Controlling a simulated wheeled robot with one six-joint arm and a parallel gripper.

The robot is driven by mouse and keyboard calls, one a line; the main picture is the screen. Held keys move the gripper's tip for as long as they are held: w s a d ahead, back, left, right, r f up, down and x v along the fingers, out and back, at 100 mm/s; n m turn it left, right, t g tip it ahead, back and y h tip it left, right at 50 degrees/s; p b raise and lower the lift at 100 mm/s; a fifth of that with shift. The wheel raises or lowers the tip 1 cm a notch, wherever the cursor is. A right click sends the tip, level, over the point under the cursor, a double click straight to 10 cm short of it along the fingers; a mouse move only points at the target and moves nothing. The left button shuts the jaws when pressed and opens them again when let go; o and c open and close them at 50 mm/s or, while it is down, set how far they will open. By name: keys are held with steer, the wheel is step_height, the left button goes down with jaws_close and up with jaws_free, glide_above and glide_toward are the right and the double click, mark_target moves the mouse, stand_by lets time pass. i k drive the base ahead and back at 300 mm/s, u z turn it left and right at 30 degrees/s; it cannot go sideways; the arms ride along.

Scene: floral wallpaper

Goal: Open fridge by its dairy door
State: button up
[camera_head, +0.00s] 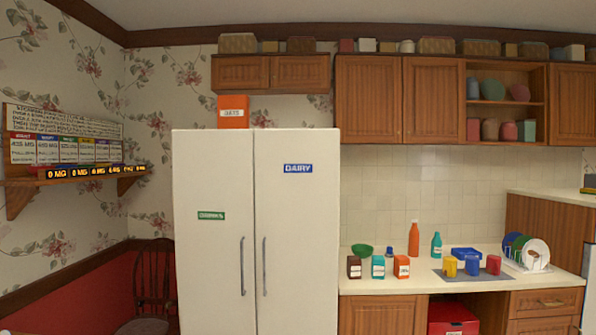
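The white fridge (215,170) stands left of the counter, with two tall doors side by side. The right door, the dairy door (297,215), carries a blue label (298,168) reading DAIRY and a grey vertical handle (264,266) near its left edge. The left door has a green label (211,216), too small to read surely, and its own handle (242,266) near its right edge. Both doors look shut. My gripper is not in view.
The counter (375,286) right of the fridge holds boxes, bottles, mugs and a dish rack (527,258). An orange box (233,112) stands on the fridge. A chair (152,285) is to its left, and a wall shelf (75,178) at far left.

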mark_target(297, 171)
steer(key=u, duration=0.2)
steer(key=k, duration=0.4)
steer(key=z, duration=1.15)
steer(key=i, duration=1.5)
steer(key=u, duration=0.95)
